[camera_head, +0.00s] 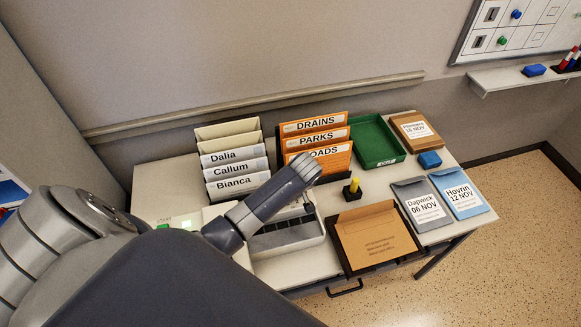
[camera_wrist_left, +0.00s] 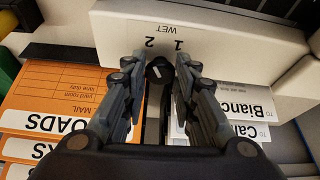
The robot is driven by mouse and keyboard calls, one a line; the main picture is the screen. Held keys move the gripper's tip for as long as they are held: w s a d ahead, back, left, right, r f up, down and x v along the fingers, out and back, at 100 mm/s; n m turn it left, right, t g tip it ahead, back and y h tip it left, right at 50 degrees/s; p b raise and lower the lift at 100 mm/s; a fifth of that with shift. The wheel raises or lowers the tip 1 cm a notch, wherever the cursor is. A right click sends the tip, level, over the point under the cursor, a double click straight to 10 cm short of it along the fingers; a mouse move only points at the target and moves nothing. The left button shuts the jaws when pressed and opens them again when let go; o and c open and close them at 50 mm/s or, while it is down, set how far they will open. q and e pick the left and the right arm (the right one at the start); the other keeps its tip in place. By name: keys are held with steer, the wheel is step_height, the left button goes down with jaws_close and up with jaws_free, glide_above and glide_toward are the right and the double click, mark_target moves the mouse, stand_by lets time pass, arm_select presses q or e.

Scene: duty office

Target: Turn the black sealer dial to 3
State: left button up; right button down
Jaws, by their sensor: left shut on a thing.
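The black dial (camera_wrist_left: 158,75) sits on the white face of the sealer (camera_wrist_left: 240,42) in the left wrist view. Upside-down marks 1 and 2 and the word WET show above it; I see no 3. A short white line shows on the dial, but I cannot tell which number it marks. My left gripper (camera_wrist_left: 159,64) has its two fingers on either side of the dial, shut on it. In the head view the sealer (camera_head: 290,258) is at the table's front, and my left arm hides the dial. My right gripper is not in view.
Behind the dial stand orange folders (camera_head: 317,140) and white name folders (camera_head: 236,167), close to my left arm. To the right are a yellow-topped stamp (camera_head: 354,187), a brown envelope on a dark tray (camera_head: 378,236), a green tray (camera_head: 376,140) and more envelopes (camera_head: 424,203).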

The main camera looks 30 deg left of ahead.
arm_select(q)
steer(key=n, duration=0.2)
steer(key=n+g, duration=0.1)
steer(key=shift+w+d+r+n+y, duration=0.1)
steer(key=shift+w+d+n+y, duration=0.05)
steer(key=shift+w+n+y, duration=0.2)
steer(key=n+g+b, duration=0.1)
steer(key=n, duration=0.3)
steer(key=n+g+b, duration=0.1)
steer(key=n+b, duration=0.1)
steer(key=n, duration=0.1)
steer(key=shift+w+g, duration=0.25)
steer(key=shift+g, duration=0.15)
steer(key=shift+c, duration=0.2)
steer(key=shift+a+n+g+b, duration=0.2)
steer(key=shift+n+g+b, duration=0.2)
steer(key=shift+n+b, duration=0.45)
steer(key=shift+n, duration=0.3)
steer(key=o, duration=1.1)
steer(key=shift+a, duration=0.1)
steer(key=v, duration=1.2)
steer(key=shift+a, duration=0.15)
